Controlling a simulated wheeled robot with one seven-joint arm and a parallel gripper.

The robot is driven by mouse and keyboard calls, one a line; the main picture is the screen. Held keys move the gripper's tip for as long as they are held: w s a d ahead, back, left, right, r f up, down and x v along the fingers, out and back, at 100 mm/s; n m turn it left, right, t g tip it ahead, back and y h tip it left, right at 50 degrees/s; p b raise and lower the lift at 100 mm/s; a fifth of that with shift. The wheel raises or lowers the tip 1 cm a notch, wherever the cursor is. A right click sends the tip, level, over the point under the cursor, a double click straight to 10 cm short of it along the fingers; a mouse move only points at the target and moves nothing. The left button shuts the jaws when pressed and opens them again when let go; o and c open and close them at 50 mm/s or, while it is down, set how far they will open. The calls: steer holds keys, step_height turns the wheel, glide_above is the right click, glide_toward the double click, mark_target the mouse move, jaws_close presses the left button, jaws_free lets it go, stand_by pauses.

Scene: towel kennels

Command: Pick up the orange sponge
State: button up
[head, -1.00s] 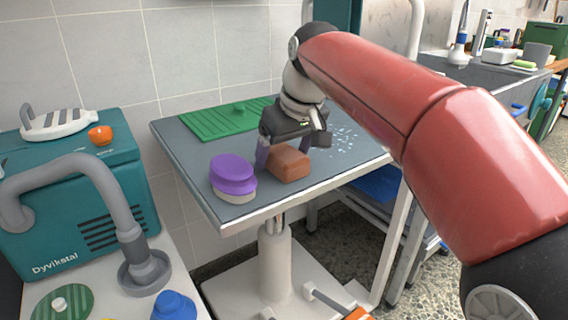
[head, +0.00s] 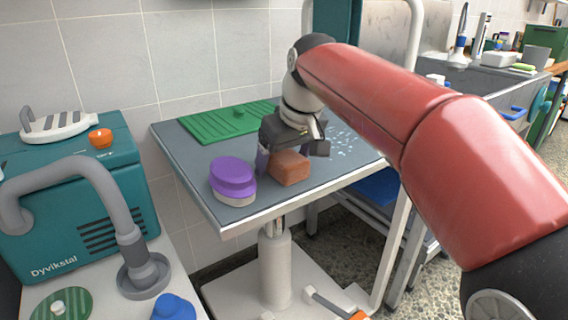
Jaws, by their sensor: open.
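The orange sponge (head: 290,168) is a brownish-orange block lying on the grey table top (head: 205,157). My gripper (head: 284,161) is open and low over the table, right at the sponge. One finger shows at the sponge's left side. The other finger is hidden behind the sponge or the gripper body, so I cannot tell whether the fingers touch it.
A purple and cream brush or sponge (head: 233,178) stands on the table just left of the orange sponge. A green ridged mat (head: 225,122) lies at the back. White specks or droplets (head: 345,142) lie to the right. A teal machine (head: 80,190) stands at the left.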

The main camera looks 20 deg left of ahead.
steer(key=c, duration=1.1)
steer(key=shift+r, duration=0.1)
